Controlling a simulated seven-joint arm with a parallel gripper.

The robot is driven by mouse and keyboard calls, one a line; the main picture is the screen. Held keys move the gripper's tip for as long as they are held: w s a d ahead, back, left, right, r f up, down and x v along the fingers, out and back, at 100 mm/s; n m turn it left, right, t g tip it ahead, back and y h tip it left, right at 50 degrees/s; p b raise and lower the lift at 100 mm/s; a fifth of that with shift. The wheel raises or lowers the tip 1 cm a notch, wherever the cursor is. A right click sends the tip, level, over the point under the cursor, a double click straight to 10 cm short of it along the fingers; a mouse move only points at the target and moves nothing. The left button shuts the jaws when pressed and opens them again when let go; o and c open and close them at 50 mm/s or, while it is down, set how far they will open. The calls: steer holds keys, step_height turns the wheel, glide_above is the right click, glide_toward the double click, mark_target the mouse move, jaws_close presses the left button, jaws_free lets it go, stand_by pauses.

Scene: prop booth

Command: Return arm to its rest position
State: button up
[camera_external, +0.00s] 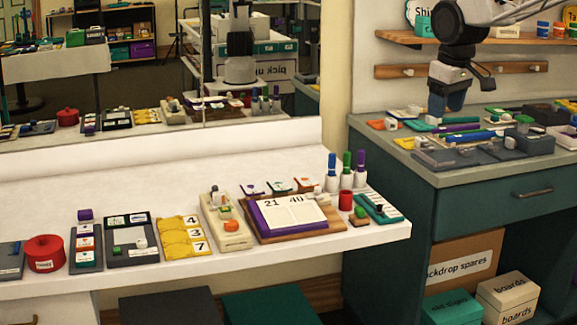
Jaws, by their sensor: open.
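My gripper (449,92) is at the upper right of the external view. It hangs from the dark arm above the left part of the teal-sided workbench (403,144). Its fingers point down and look blue at the tips. The jaws are open, with no held object that I can make out. The fingertips are above the small items on the bench; whether they touch anything is unclear. The rest of the arm leaves the picture at the top right.
Tools and blocks crowd the workbench, including a green-topped jar (524,124). A wooden shelf (400,38) and a peg rail (470,70) are on the wall behind. A white counter (330,245) on the left bears a red pot (45,253), an open calendar book (290,214) and upright markers (346,168).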

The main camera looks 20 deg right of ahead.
steer(key=s+d+f+m, duration=0.1)
steer(key=s+d, duration=0.2)
steer(key=s, duration=0.4)
steer(key=s+d+m, duration=0.2)
steer(key=s+d, duration=0.2)
steer(key=s, duration=0.3)
steer(key=s+d+f+m+t, duration=0.1)
steer(key=s+d, duration=0.3)
steer(key=s, duration=0.4)
steer(key=shift+f+m+h, duration=0.3)
steer(key=shift+f, duration=0.05)
